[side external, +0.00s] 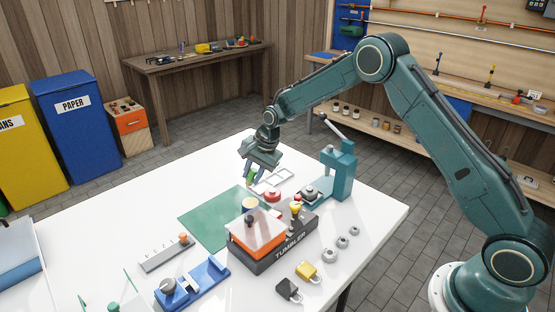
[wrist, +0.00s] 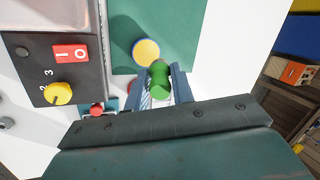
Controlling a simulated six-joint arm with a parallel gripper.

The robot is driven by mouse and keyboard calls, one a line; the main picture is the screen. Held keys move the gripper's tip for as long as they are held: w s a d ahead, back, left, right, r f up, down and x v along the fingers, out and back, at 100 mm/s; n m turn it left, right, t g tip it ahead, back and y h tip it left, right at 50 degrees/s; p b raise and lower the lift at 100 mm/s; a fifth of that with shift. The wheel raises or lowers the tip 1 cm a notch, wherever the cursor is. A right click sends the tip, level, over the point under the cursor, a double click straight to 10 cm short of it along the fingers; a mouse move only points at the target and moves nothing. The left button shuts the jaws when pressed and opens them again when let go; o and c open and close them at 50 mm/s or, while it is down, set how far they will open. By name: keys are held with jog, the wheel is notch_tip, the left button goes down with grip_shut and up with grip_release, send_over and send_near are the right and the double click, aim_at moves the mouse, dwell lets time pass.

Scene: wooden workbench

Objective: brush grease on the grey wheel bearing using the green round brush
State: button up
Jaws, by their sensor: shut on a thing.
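My gripper (side external: 252,176) is shut on the green round brush (side external: 250,180), above the white table near the far edge of the green mat. In the wrist view the brush (wrist: 160,78) sits between the two fingers (wrist: 160,85). Its lower end is hidden. A tin with a yellow top and blue side (wrist: 146,52) stands on the mat just beyond the brush. Several grey ring-shaped parts (side external: 330,255) lie in a row at the table's right; I cannot tell which is the wheel bearing.
The orange and black tumbler (side external: 282,250) stands right of the green mat (side external: 207,216). A teal press (side external: 339,170) stands behind it, and a red round item (side external: 272,195) lies near my gripper. A blue fixture (side external: 205,280) is in front. Much of the table's left side is clear.

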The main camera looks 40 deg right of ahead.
jog(key=shift+f, duration=0.1)
jog(key=shift+f, duration=2.9)
jog(key=shift+f, duration=0.65)
dwell(0.4)
jog(key=shift+r, duration=0.15)
jog(key=shift+r, duration=3.4)
